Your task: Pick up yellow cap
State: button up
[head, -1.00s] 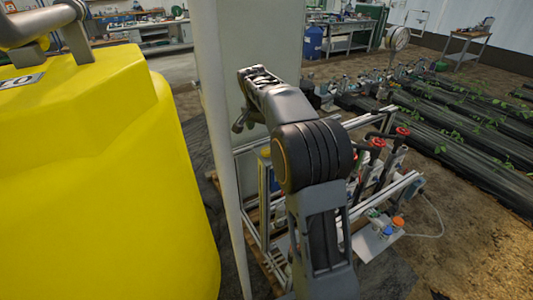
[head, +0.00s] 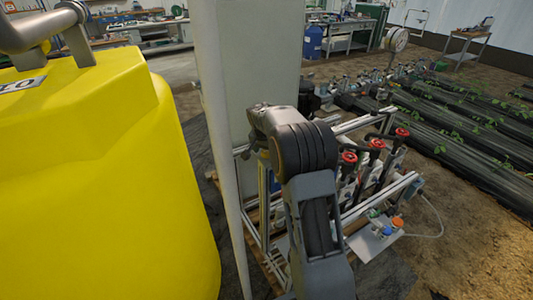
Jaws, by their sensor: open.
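I cannot make out a clear yellow cap. A small yellowish part (head: 264,158) shows on the skid frame just left of my arm, partly covered by it; I cannot tell whether it is a cap. On a small white shelf (head: 362,246) at the skid's front right stand small containers, one with an orange top (head: 397,222) and one with a blue top (head: 387,231). My arm rises through the middle and bends away over the skid.
A large yellow tank (head: 100,190) fills the left. A pale upright panel (head: 250,60) and a post (head: 222,130) stand close left of my arm. The metal skid frame (head: 350,215) carries red-topped valves (head: 376,144). Bare floor (head: 460,235) lies to the right.

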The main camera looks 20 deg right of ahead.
jog(key=shift+f, duration=0.4)
jog(key=c, duration=1)
jog(key=shift+r, duration=0.1)
